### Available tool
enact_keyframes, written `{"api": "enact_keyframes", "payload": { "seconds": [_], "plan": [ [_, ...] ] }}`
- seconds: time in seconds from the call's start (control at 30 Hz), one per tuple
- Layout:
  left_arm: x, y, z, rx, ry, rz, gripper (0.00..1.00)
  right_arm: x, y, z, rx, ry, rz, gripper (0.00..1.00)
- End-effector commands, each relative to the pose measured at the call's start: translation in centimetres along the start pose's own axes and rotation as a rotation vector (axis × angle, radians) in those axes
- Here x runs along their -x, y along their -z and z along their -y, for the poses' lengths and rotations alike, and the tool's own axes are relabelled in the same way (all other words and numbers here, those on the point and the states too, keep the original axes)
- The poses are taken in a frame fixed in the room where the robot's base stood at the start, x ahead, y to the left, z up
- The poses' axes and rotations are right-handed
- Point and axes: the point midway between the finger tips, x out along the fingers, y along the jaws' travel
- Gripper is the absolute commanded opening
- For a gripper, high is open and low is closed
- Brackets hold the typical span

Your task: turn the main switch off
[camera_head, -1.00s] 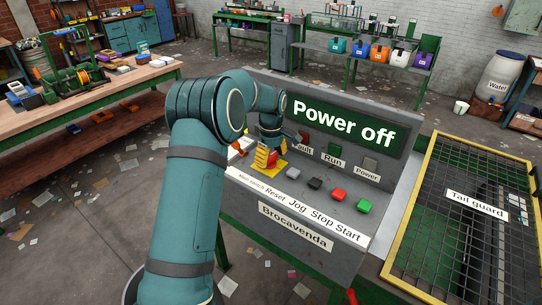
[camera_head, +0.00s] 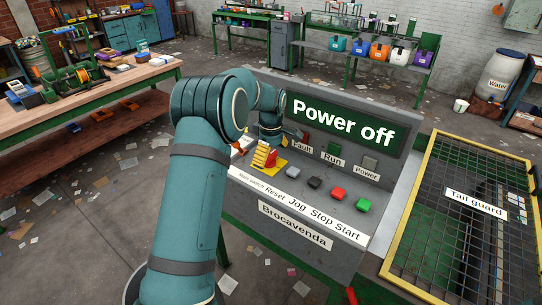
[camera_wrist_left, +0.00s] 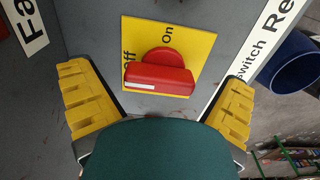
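The main switch (camera_wrist_left: 160,76) is a red knob with a raised bar on a yellow plate (camera_wrist_left: 197,50) marked Off and On. In the left wrist view the bar lies crosswise, with its white-marked end on the Off side. In the head view the switch (camera_head: 271,160) is partly hidden behind my left gripper (camera_head: 263,155). The display (camera_head: 343,122) reads "Power off". My left gripper (camera_wrist_left: 155,82) is open, with its yellow fingers apart on either side of the knob and clear of it. My right gripper is out of view.
The Reset, Jog, Stop and Start buttons (camera_head: 338,194) run along the panel right of the switch. Fault, Run and Power lamps (camera_head: 334,149) sit below the display. The tail guard (camera_head: 475,215) lies at the right. A workbench (camera_head: 95,100) stands at the left.

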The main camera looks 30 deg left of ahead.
Motion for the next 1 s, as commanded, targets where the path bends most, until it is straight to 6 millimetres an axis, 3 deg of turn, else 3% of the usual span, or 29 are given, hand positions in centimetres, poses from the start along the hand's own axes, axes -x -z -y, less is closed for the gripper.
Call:
{"api": "enact_keyframes", "payload": {
  "seconds": [0.2,0.33,0.8,1.0],
  "plan": [
    [0.1,0.0,0.0,-0.001,0.001,0.0,1.0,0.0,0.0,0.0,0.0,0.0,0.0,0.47],
    [1.1,0.0,0.0,-0.002,-0.001,0.0,1.0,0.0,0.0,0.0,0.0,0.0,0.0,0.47],
    [9.9,0.0,0.0,-0.001,-0.002,-0.001,1.0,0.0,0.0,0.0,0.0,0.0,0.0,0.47],
    [11.7,0.0,0.0,-0.001,-0.001,0.0,1.0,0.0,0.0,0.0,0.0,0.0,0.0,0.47]
  ]
}}
